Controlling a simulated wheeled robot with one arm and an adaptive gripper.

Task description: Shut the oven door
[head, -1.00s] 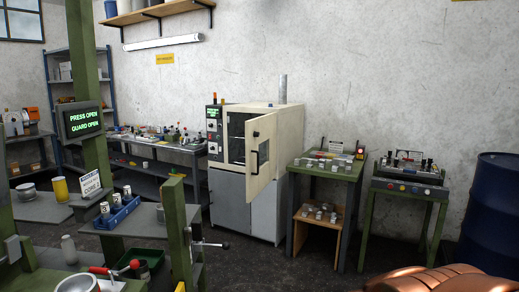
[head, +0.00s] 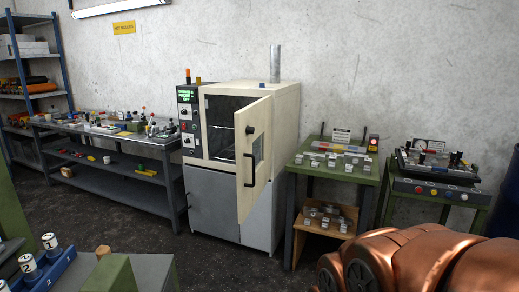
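The oven (head: 290,110) is a cream box on a grey cabinet against the back wall, near the middle of the head view. Its cream door (head: 254,165) stands open, swung out toward me and to the right. The door has a small window, a dark vertical handle and a dark round knob. The dark oven interior (head: 222,128) shows to the left of the door. A control panel with a green display (head: 186,97) is on the oven's left side. My gripper is not in view; only copper-coloured parts of my arm show at the bottom right.
A green table (head: 333,174) with small metal parts stands right of the oven, and another bench (head: 437,187) is farther right. A long grey workbench (head: 110,142) is on the left. A blue rack of labelled cylinders (head: 45,270) is at bottom left. Dark floor (head: 215,262) before the oven is clear.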

